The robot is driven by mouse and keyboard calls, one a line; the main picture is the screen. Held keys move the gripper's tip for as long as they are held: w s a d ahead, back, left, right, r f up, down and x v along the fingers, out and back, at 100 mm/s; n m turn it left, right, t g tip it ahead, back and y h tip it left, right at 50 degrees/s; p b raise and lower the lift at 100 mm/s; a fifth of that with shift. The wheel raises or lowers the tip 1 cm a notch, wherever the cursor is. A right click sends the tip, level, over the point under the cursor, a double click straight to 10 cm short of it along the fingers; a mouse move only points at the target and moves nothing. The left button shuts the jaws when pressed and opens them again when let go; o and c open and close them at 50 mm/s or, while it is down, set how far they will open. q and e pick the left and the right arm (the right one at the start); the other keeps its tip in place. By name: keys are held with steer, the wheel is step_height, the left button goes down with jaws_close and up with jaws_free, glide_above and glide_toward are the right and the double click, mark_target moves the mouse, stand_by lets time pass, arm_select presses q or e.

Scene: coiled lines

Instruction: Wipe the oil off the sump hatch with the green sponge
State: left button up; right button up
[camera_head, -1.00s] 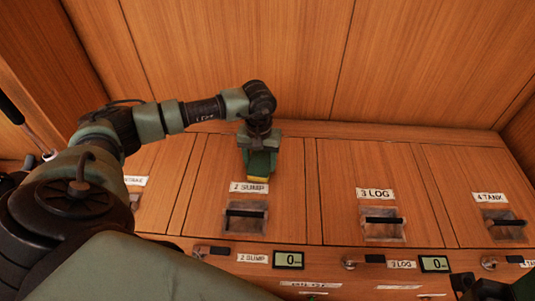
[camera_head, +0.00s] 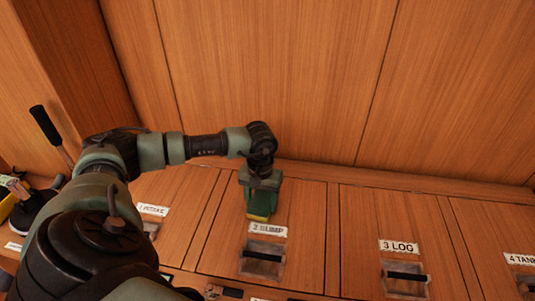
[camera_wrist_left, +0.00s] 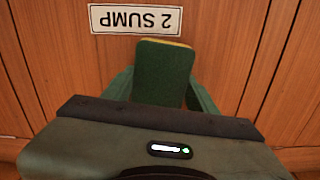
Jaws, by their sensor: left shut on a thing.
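My left gripper (camera_head: 262,186) is shut on the green sponge (camera_head: 258,217), which has a thin yellow edge. In the left wrist view the sponge (camera_wrist_left: 162,72) sits between the two green fingers, close to the "2 SUMP" label (camera_wrist_left: 137,19). The sump hatch (camera_head: 300,235) is a wooden panel with a recessed dark handle (camera_head: 263,257). The sponge is over the upper part of this hatch, behind the label; I cannot tell whether it touches the wood. No oil shows on the visible part of the hatch. My right gripper is not in view.
The log hatch (camera_head: 385,220) and tank hatch (camera_head: 490,235) lie to the right, the intake hatch (camera_head: 165,190) to the left. A wooden wall (camera_head: 270,80) rises behind. A dark-handled tool (camera_head: 48,128) and a yellow item (camera_head: 8,205) stand at the far left.

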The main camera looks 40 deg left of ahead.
mark_target(291, 212)
arm_select(q)
steer(key=shift+s+a+f, duration=0.1)
steer(key=shift+s+a, duration=0.25)
steer(key=shift+a, duration=0.2)
steer(key=shift+s+a, duration=0.35)
steer(key=shift+a, duration=0.2)
steer(key=shift+d, duration=0.15)
steer(key=shift+w+d, duration=0.6)
steer(key=shift+d, duration=0.25)
steer(key=shift+w+d, duration=0.55)
steer(key=shift+d, duration=0.25)
steer(key=shift+w+d+b, duration=0.2)
steer(key=shift+w+d, duration=0.4)
steer(key=shift+d, duration=0.4)
steer(key=shift+w+d+b, duration=0.15)
steer(key=shift+w+d, duration=0.45)
steer(key=shift+d, duration=0.35)
steer(key=shift+w+d, duration=0.4)
steer(key=shift+d, duration=0.2)
steer(key=shift+w+d, duration=0.35)
steer(key=shift+d, duration=0.25)
steer(key=shift+r, duration=0.3)
